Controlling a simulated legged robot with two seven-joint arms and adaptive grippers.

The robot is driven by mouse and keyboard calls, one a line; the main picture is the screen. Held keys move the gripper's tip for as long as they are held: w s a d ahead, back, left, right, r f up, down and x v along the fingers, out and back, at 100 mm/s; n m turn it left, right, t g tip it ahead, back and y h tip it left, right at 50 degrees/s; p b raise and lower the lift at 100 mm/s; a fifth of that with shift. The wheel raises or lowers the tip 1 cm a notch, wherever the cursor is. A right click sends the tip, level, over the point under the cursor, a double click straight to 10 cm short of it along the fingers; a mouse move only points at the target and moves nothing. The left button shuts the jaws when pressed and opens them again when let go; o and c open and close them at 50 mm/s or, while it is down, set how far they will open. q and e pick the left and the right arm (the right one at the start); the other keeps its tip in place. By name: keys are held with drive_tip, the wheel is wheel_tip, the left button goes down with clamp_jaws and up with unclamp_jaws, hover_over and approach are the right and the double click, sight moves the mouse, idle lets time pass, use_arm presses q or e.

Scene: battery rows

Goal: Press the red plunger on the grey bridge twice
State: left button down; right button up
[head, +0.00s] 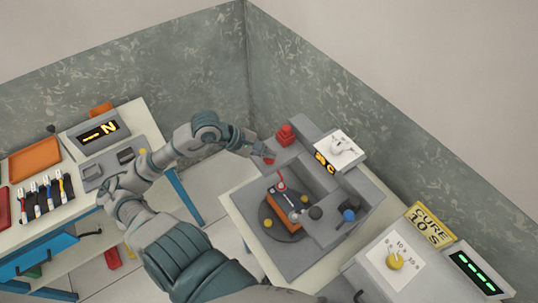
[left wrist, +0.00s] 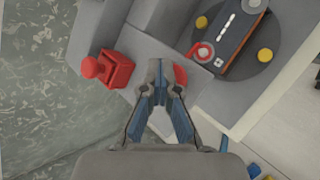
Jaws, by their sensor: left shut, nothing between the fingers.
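A small red rounded piece, seemingly the plunger (head: 270,160), is on the grey fixture beside my left fingertips. It also shows in the left wrist view (left wrist: 180,75), partly hidden by a finger. My left gripper (head: 260,150) is shut and empty, its tips close to this red piece. In the left wrist view its fingers (left wrist: 158,88) converge over the grey surface. I cannot tell whether they touch the red piece. The grey bridge (head: 322,172) seems to be the raised grey part by the turntable. My right gripper is not in view.
A red block with a knob (head: 286,134) stands on the fixture's far corner. An orange and black battery (head: 285,212) lies on a dark turntable (head: 268,226). A dial panel (head: 395,262) is at right, a tool bench (head: 75,160) at left.

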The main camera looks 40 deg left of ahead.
use_arm(q)
drive_tip(key=shift+f+b, duration=0.4)
idle(0.6)
drive_tip(key=shift+a+r+p, duration=0.2)
drive_tip(key=shift+r+p, duration=0.55)
drive_tip(key=shift+r, duration=0.7)
drive_tip(key=shift+r+p, duration=1.15)
drive_tip(key=shift+r, duration=1.35)
